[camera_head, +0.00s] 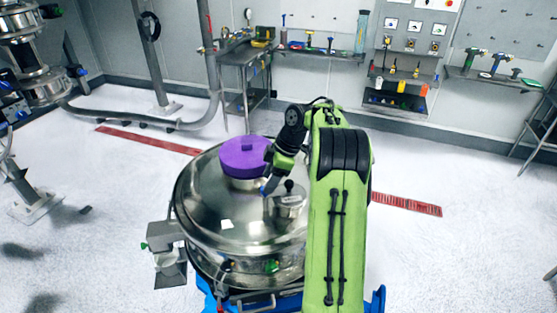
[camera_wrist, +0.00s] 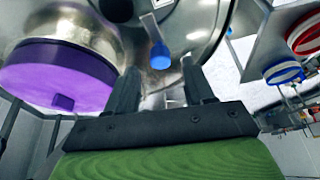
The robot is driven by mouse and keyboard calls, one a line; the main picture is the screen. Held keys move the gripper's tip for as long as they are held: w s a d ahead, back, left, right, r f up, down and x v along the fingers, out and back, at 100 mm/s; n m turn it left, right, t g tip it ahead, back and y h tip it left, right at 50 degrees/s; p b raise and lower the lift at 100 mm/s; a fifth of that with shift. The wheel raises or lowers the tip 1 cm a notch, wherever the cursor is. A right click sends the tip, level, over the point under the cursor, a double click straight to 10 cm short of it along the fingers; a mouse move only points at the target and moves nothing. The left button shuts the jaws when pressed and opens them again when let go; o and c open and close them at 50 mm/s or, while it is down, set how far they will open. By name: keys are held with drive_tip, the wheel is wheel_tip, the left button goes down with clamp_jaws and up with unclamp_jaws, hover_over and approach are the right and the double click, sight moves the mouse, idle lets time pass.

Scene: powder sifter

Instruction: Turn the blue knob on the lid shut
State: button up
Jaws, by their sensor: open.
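The blue knob (camera_wrist: 160,56) shows in the wrist view, on a small silver stem on the shiny steel lid (camera_wrist: 192,15). My gripper (camera_wrist: 162,80) is open, with its two dark fingers apart. In the picture the knob lies between and just beyond the fingertips; I cannot tell whether they touch it. In the head view my gripper (camera_head: 269,184) is over the right part of the domed steel lid (camera_head: 215,205). A small blue patch shows at its tip there, and my arm hides part of the lid.
A purple cap (camera_head: 243,157) stands on the lid beside my gripper; it also shows in the wrist view (camera_wrist: 60,75). A steel fitting with a black ball (camera_head: 289,188) is close to the right. Floor around the sifter is mostly clear.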

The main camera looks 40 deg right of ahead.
drive_tip(key=v, duration=1.3)
drive_tip(key=shift+a, duration=0.1)
